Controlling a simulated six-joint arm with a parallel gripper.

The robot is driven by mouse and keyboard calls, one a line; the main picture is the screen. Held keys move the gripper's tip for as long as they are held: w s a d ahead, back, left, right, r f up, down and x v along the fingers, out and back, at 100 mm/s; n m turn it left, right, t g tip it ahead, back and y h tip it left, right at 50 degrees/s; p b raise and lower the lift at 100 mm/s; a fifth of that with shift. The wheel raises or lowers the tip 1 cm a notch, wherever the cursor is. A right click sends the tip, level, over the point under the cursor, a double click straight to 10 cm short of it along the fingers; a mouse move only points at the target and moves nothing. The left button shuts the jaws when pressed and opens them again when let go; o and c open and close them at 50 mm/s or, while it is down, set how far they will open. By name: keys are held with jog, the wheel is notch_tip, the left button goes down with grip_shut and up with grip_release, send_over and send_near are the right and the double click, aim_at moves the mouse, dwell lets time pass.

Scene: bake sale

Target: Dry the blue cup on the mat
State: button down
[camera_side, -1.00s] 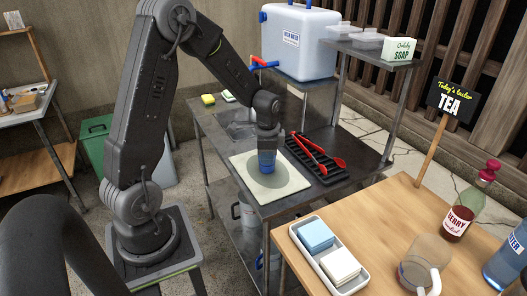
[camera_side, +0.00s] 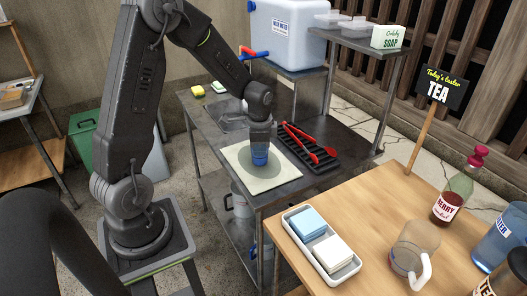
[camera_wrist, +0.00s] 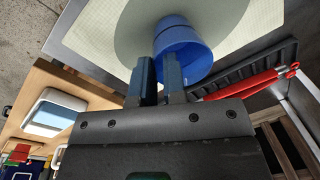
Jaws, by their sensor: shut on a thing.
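The blue cup (camera_side: 260,157) is in my gripper (camera_side: 260,143), over the grey-green round patch of the pale mat (camera_side: 277,181). In the wrist view the fingers of my gripper (camera_wrist: 158,84) are close together at the near side of the blue cup (camera_wrist: 195,58). The mat (camera_wrist: 100,30) lies beyond the cup in that view. The cup looks low at the mat, but I cannot tell whether it touches. The fingers hide part of the cup.
A black rack (camera_side: 309,155) with red tongs (camera_side: 328,150) stands right of the mat. A sink (camera_side: 228,115) and sponges (camera_side: 197,91) are behind it. A blue-white water tank (camera_side: 288,35) stands at the back. The wooden table (camera_side: 380,215) holds a sponge tray (camera_side: 346,272) and a glass mug (camera_side: 408,255).

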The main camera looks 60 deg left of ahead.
jog(key=shift+a, duration=2.4)
jog(key=shift+a+r, duration=0.15)
notch_tip(320, 180, up, 8)
